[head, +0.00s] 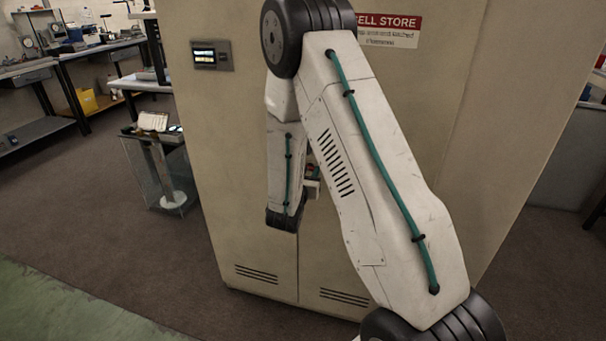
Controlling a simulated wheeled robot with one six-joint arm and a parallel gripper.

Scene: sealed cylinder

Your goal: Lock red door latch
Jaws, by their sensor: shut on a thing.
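The tall beige cabinet (240,130) stands upright in front of me, and its doors look closed. A small red part (310,169), likely the red door latch, shows in the narrow gap between my arm links at the middle of the cabinet front. A pale piece lies just below it; I cannot tell whether that belongs to the latch or to my gripper. My forearm hangs in front of the cabinet, with its dark wrist joint low and left of the red part. My gripper's fingers are hidden behind my arm, and so is most of the latch area. The latch's position cannot be read.
A lit display panel (212,55) and a red and white sign (388,31) are on the cabinet's upper front. A small stand with a tray (152,128) is to its left. Workbenches (95,52) stand farther back left. The floor at front left is clear.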

